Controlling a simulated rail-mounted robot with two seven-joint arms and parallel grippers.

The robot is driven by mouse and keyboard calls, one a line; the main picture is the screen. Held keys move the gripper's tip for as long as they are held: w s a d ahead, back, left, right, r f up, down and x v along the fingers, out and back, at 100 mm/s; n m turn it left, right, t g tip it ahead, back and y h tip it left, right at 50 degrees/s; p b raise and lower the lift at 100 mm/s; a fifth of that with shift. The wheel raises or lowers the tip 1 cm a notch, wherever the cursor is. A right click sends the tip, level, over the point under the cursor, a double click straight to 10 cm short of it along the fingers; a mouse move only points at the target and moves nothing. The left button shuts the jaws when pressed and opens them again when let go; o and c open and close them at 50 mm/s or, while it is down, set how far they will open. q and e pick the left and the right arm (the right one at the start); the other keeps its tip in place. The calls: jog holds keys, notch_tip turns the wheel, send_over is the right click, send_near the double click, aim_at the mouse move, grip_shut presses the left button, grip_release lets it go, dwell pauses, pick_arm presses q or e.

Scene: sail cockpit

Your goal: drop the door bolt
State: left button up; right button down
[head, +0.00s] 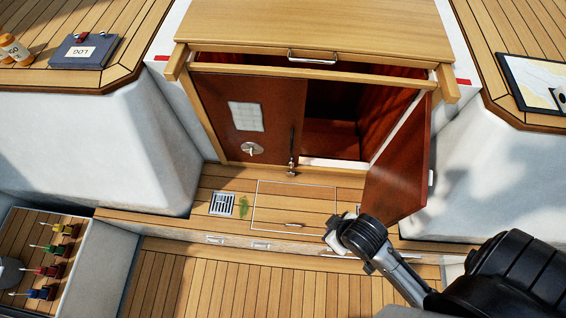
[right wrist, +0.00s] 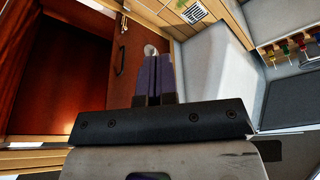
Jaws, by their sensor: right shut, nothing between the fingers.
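The left door (head: 222,105) is closed, dark red-brown wood. The door bolt (head: 291,152) is a thin metal rod, upright along that door's free edge, near the sill; I cannot tell whether its tip sits in the sill. In the right wrist view a slim dark bolt or handle (right wrist: 122,60) shows on the door, left of the fingers. My right gripper (head: 332,232) is shut and empty, to the right of and nearer than the bolt, apart from it. Its fingers (right wrist: 155,75) are together in the right wrist view. My left gripper is not in view.
The right door (head: 398,165) stands swung open beside my right arm. A drawer-like hatch (head: 294,205), a drain grate (head: 222,204) and a green patch (head: 243,207) lie on the step below. The slatted floor (head: 230,285) is clear. The wooden sliding hatch (head: 310,28) lies above.

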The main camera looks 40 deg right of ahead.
pick_arm(q)
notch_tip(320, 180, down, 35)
jog(key=b, duration=3.5)
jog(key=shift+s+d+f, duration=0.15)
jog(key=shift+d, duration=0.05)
pick_arm(e)
jog(key=w+d+f+m+t+h, duration=0.1)
jog(key=w+d+f+m+h, duration=0.1)
jog(key=w+f, duration=0.8)
jog(key=w+d+f+m+t+h, duration=0.2)
jog(key=w+d+f+m, duration=0.3)
jog(key=w+f, duration=0.5)
jog(key=w+d+f+m+t+h, duration=0.2)
jog(key=w+d+f+m, duration=0.2)
jog(key=w+f, duration=0.6)
jog(key=shift+f+h, duration=0.3)
jog(key=shift+f, duration=0.8)
pick_arm(q)
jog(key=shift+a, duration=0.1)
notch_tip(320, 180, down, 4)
jog(key=b, duration=0.4)
pick_arm(e)
jog(key=a+f+x, duration=0.1)
jog(key=f+x, duration=0.1)
jog(key=x, duration=1)
jog(key=shift+f, duration=0.25)
